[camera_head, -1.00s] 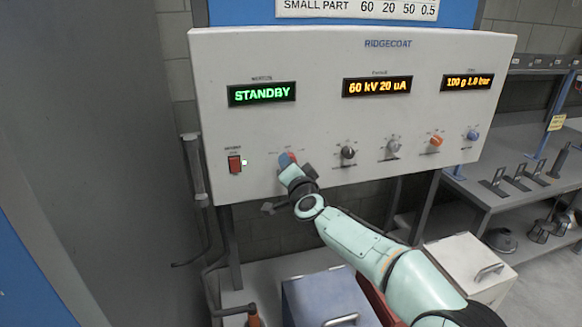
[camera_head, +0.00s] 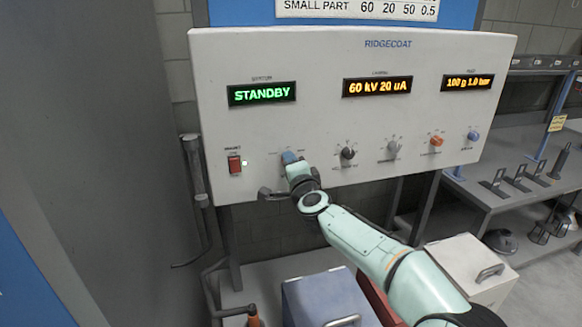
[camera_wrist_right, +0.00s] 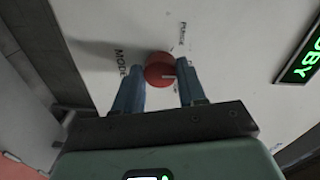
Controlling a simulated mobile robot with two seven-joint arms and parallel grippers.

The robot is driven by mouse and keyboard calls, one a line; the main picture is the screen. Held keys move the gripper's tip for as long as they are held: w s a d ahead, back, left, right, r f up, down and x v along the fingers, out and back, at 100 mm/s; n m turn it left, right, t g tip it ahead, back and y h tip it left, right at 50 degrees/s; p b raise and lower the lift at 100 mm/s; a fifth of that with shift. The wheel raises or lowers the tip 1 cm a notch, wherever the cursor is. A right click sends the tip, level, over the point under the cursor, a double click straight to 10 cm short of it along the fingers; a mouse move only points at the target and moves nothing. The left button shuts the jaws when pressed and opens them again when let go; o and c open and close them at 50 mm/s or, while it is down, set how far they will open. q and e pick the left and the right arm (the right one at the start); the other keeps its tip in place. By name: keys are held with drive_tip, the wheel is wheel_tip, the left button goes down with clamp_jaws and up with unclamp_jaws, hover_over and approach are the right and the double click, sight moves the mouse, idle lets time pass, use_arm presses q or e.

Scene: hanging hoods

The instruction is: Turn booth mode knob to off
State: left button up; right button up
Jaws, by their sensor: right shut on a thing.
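In the head view my right gripper (camera_head: 289,158) is at the lower left of the white control panel (camera_head: 330,120) and hides the knob. The green display (camera_head: 261,94) reads STANDBY. My left gripper is not in view.
To the right are a black knob (camera_head: 348,152), a grey knob (camera_head: 394,146), an orange knob (camera_head: 436,141) and a blue knob (camera_head: 473,136). A shelf (camera_head: 500,190) stands farther right.

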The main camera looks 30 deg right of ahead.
drive_tip(key=o, duration=1.1)
drive_tip(key=shift+c, duration=0.2)
drive_tip(key=b+v, duration=0.1)
drive_tip(key=v, duration=1.2)
drive_tip(key=shift+s+b, duration=0.25)
drive_tip(key=shift+b, duration=0.05)
